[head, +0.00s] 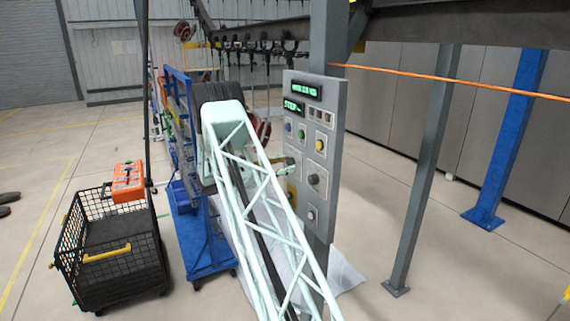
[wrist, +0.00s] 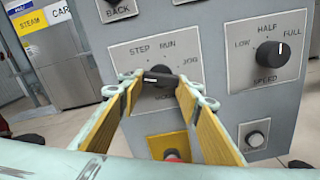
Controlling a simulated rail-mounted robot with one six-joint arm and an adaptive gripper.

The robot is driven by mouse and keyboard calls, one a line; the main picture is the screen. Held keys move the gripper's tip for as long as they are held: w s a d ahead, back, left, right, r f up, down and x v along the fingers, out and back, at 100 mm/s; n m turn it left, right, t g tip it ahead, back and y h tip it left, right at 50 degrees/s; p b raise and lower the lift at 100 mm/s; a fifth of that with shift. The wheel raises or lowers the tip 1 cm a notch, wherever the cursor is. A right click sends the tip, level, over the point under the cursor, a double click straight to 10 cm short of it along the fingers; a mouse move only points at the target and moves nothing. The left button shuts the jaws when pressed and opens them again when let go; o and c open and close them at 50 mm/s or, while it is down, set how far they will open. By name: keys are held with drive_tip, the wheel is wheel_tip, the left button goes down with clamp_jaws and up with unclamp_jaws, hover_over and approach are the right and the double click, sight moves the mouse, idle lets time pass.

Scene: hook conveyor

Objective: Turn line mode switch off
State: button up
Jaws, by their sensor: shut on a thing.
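The line mode switch (wrist: 160,76) is a black knob on a grey plate marked STEP, RUN and JOG, with MODE partly covered below it. Its bar lies nearly level, with the white mark at its left end. My gripper (wrist: 160,84) has its yellow-padded fingers on both sides of the knob and is shut on it. The left finger hides the plate's left edge and any label there. In the head view the control panel (head: 331,118) stands upright, and its lower green display (head: 293,106) reads STEP. My arm hides the mode switch there.
The speed knob (wrist: 272,53) is right of the mode switch, with a smaller knob (wrist: 255,138) below it. A yellow plate with a red button (wrist: 172,155) is under my fingers. A black mesh cart (head: 110,250) and blue rack (head: 203,235) stand left.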

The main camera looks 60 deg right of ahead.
drive_tip(key=shift+n, duration=0.5)
drive_tip(key=o, duration=0.8)
drive_tip(key=shift+o, duration=0.2)
drive_tip(key=shift+a, duration=0.1)
drive_tip(key=v, duration=1.1)
drive_tip(key=shift+w+a, duration=0.2)
drive_tip(key=shift+a, duration=0.15)
drive_tip(key=shift+a+r, duration=0.1)
